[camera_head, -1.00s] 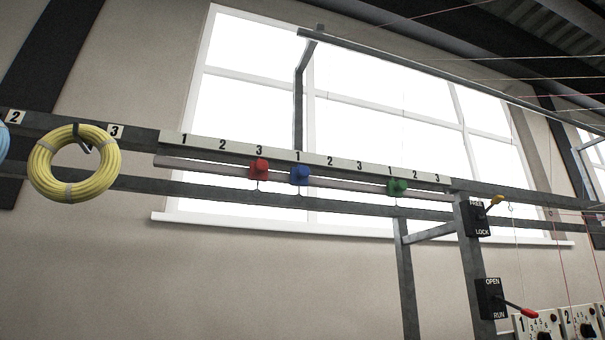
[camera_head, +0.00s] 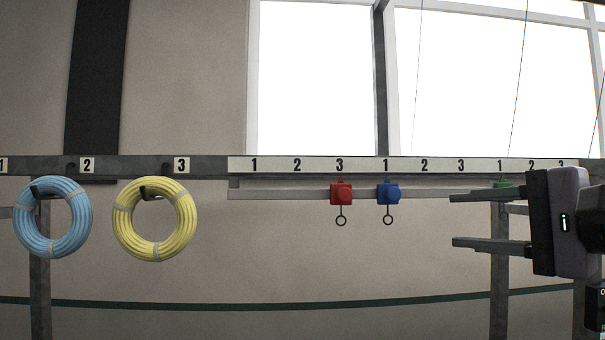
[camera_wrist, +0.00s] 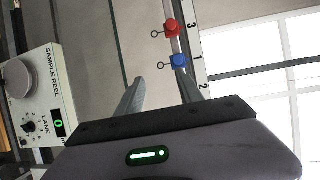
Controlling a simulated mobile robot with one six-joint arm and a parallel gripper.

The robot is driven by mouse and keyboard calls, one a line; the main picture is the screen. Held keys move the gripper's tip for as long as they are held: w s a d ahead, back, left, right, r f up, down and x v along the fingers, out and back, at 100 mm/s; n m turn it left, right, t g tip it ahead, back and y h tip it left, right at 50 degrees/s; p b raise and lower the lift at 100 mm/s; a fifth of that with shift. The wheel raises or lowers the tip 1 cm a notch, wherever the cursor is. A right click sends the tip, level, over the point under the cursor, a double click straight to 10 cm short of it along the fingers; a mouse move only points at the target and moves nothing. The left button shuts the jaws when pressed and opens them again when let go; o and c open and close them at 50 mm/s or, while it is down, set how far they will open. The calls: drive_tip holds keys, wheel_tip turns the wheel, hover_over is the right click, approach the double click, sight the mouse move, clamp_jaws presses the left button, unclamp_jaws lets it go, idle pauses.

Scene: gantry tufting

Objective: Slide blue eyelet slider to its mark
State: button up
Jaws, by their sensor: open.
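The blue eyelet slider (camera_head: 388,193) sits on the pale rail (camera_head: 280,193), under the mark 1 of the middle number group. Its small ring hangs below it. In the wrist view the blue slider (camera_wrist: 178,62) shows ahead, just beyond my fingertips. My gripper (camera_head: 455,220) is open and empty, to the right of the blue slider and apart from it in the head view. Its fingers also show in the wrist view (camera_wrist: 160,90). The red slider (camera_head: 341,193) is close on the left, under a 3. The green slider (camera_head: 505,187) is partly hidden behind my gripper.
A number strip (camera_head: 320,165) runs above the rail. A blue coil (camera_head: 53,248) and a yellow coil (camera_head: 186,243) hang from pegs at the left. A sample reel panel (camera_wrist: 45,90) stands at the left of the wrist view. The space below the rail looks clear.

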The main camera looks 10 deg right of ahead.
wheel_tip(320, 180, up, 3)
drive_tip(key=s+d+t, duration=0.1)
drive_tip(key=s, duration=0.1)
drive_tip(key=p, duration=0.4)
approach(397, 194)
drive_tip(key=x, duration=1)
drive_tip(key=shift+w+a, duration=0.15)
drive_tip(key=shift+w, duration=0.2)
drive_tip(key=shift+s, duration=0.1)
clamp_jaws()
